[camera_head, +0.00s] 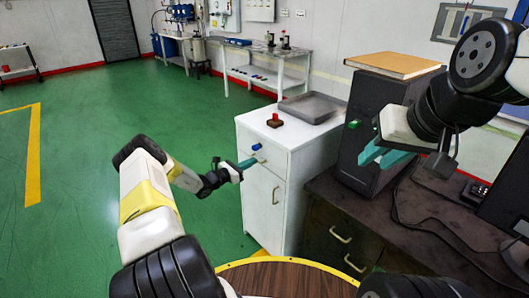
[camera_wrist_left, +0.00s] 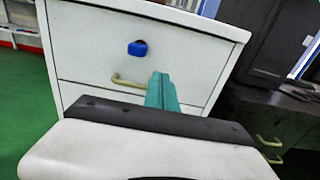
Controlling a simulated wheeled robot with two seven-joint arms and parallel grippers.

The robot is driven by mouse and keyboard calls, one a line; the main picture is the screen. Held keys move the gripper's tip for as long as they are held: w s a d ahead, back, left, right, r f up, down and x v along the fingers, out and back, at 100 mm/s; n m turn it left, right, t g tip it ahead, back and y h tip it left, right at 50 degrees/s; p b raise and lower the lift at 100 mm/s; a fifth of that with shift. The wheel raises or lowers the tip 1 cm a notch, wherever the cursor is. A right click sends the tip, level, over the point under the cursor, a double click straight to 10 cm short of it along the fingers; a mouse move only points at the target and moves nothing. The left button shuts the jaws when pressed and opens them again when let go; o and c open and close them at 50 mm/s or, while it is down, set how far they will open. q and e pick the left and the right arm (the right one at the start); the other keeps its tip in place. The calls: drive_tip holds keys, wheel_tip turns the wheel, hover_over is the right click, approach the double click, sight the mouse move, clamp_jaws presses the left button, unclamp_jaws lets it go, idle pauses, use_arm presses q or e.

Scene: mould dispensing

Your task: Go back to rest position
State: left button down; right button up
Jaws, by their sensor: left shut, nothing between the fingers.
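My left gripper (camera_head: 248,163) is shut and empty, with its teal fingertips in front of the white cabinet (camera_head: 262,200) near its top drawer. In the left wrist view its closed fingers (camera_wrist_left: 162,92) show against the drawer front, beside the beige handle (camera_wrist_left: 128,81). I cannot tell whether they touch it. My right gripper (camera_head: 374,159) has its teal fingers apart and nothing between them. It hangs in front of the black computer case (camera_head: 362,118) at the right.
A blue knob (camera_head: 256,146) sits on the drawer front. A red-topped item (camera_head: 275,121) and a grey tray (camera_head: 312,107) lie on the cabinet top. A dark desk (camera_head: 335,205) stands to the right. The green floor (camera_head: 80,180) at the left is clear.

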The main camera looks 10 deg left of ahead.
use_arm(q)
drive_tip(key=v, duration=0.7)
drive_tip(key=s+d+r+m+g+y, duration=0.1)
drive_tip(key=s+d+r+m+g, duration=0.4)
drive_tip(key=r, duration=0.3)
drive_tip(key=s+d+r+m+g, duration=0.3)
drive_tip(key=s+d+r+m, duration=0.2)
drive_tip(key=r+m, duration=0.3)
drive_tip(key=s+d+r+m+g+y, duration=0.1)
drive_tip(key=s+d+r+m+g, duration=0.3)
drive_tip(key=r, duration=0.5)
drive_tip(key=s+a+r+m+t+y, duration=0.2)
drive_tip(key=s+r+m, duration=0.3)
drive_tip(key=s, duration=0.8)
drive_tip(key=s+a+r+m+t+y, duration=0.1)
drive_tip(key=s+r+m+y, duration=0.4)
drive_tip(key=s, duration=0.8)
wheel_tip(320, 180, up, 3)
drive_tip(key=shift+s+a+f+m+t+y, duration=0.2)
drive_tip(key=shift+s+a+m+t+y, duration=0.15)
drive_tip(key=shift+m+t, duration=0.4)
